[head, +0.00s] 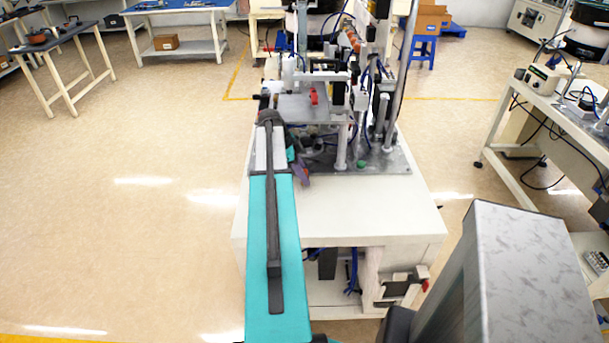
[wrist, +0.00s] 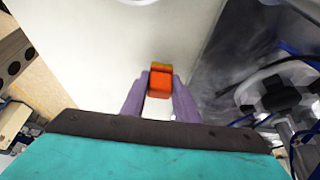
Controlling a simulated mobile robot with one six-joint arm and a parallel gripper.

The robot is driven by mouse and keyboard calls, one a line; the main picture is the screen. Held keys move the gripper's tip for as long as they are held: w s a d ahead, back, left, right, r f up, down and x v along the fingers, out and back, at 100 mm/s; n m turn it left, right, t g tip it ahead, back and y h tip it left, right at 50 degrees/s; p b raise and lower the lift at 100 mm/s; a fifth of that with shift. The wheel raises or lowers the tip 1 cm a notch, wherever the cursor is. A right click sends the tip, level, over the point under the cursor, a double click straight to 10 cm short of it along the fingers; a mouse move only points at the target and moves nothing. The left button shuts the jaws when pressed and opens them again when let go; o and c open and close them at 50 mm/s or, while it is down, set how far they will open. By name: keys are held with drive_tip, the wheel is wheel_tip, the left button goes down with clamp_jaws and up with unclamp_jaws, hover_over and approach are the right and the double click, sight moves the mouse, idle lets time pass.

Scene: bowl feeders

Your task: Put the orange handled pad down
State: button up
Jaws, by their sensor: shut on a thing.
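The orange handled pad (wrist: 160,82) shows in the wrist view as a small orange block with a yellowish upper edge. It sits between the purple fingertips of my gripper (wrist: 161,88), which is shut on it. A pale, smooth surface lies behind the pad in that view; I cannot tell whether the pad touches it. In the head view, my gripper (head: 302,173) shows only as a bit of purple beside the end of my teal arm, near the white table.
The white table (head: 345,215) has a clear front part. A metal plate with machine posts and fixtures (head: 375,158) fills its back. In the wrist view, grey metal and machine parts (wrist: 285,90) stand at the right. Another workbench (head: 560,95) is at the right.

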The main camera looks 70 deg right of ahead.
drive_tip(key=shift+s+r, duration=0.15)
drive_tip(key=shift+f+p, duration=0.35)
drive_tip(key=shift+f, duration=0.6)
drive_tip(key=shift+f, duration=0.1)
drive_tip(key=o, duration=1.1)
drive_tip(key=shift+r, duration=0.25)
drive_tip(key=shift+b+v, duration=1.5)
drive_tip(key=shift+v, duration=4.45)
drive_tip(key=shift+s+d, duration=0.1)
